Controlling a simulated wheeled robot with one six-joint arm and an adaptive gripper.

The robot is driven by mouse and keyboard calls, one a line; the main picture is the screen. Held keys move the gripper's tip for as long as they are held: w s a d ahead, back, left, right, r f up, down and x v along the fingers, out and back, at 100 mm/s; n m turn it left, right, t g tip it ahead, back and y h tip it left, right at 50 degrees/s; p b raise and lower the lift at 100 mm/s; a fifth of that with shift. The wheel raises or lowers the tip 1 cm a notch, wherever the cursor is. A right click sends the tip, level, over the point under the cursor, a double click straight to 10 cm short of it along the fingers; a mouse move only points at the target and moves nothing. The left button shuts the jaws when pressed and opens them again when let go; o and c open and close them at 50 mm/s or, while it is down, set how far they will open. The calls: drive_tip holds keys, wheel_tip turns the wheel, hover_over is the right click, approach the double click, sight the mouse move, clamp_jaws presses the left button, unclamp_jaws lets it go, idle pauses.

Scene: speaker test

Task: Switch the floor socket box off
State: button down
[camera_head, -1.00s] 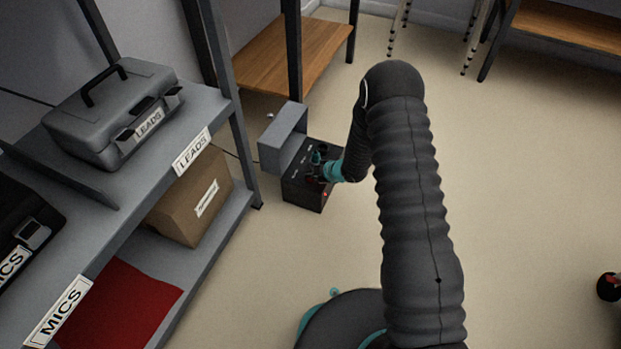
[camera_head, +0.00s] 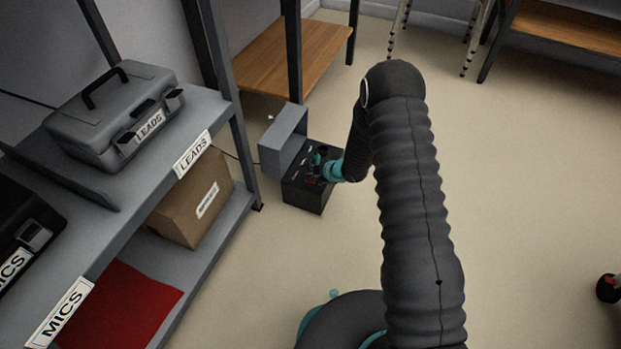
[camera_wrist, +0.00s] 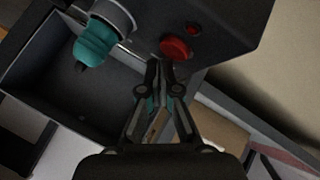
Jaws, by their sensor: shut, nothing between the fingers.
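The floor socket box (camera_head: 303,197) is a black box on the floor with its grey lid (camera_head: 284,138) raised. Its top carries a red button (camera_wrist: 174,48), a small dark red lamp (camera_wrist: 193,29) that looks unlit, and a teal plug (camera_wrist: 96,43) in a round socket. My gripper (camera_wrist: 157,68) is shut and empty. Its fingertips are right beside the red button in the wrist view; I cannot tell whether they touch it. In the head view my arm and wrist hide part of the box's top.
A grey shelf unit (camera_head: 222,112) with a grey case (camera_head: 112,115) and a cardboard box (camera_head: 190,205) stands left of the socket box. A wooden bench (camera_head: 290,55) is behind it. The floor (camera_head: 530,190) to the right is mostly clear.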

sight(312, 180)
drive_tip(key=shift+r, duration=0.1)
drive_tip(key=shift+r+p, duration=2)
drive_tip(key=shift+r, duration=0.9)
drive_tip(key=shift+r, duration=0.1)
